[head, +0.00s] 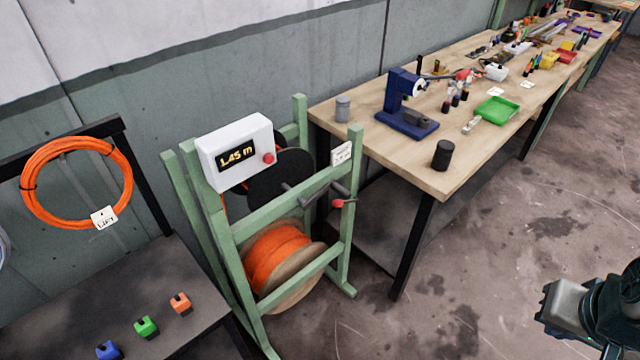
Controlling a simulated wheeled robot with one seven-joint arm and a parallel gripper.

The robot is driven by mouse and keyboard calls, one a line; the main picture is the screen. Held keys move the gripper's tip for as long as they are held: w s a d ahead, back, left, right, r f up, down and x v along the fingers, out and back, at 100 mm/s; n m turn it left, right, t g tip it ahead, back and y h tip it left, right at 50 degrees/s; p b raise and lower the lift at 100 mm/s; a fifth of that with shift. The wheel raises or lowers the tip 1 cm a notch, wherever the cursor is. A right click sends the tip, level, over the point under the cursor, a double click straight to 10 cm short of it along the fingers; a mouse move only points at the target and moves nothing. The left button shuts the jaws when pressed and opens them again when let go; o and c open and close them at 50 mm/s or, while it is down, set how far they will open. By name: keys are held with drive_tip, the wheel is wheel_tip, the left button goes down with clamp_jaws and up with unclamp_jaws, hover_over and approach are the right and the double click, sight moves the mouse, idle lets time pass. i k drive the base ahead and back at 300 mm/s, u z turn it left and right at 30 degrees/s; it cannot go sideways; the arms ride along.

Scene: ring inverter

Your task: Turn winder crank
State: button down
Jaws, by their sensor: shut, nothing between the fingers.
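The winder is a green wooden frame (290,213) standing on the floor, left of the workbench. A spool of orange cable (275,258) sits low in it, and a black disc (283,175) shows behind its upper part. A dark grey crank (312,191) sticks out in front of the disc, near the top rail. A white box (235,151) on top shows "1.45 m" and has a red button (269,158). My gripper (545,305) is at the lower right, shut and empty, well away from the crank.
A long wooden workbench (440,190) with a blue press (405,105), a black cylinder (443,155) and a green tray (497,109) runs to the back right. A dark table (60,290) with small coloured blocks is at left. The floor between winder and gripper is clear.

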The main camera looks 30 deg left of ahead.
sight(294, 165)
drive_tip(key=u, duration=0.15)
drive_tip(key=k, duration=0.3)
drive_tip(key=u, duration=1)
drive_tip(key=i, duration=1.15)
drive_tip(key=z, duration=0.9)
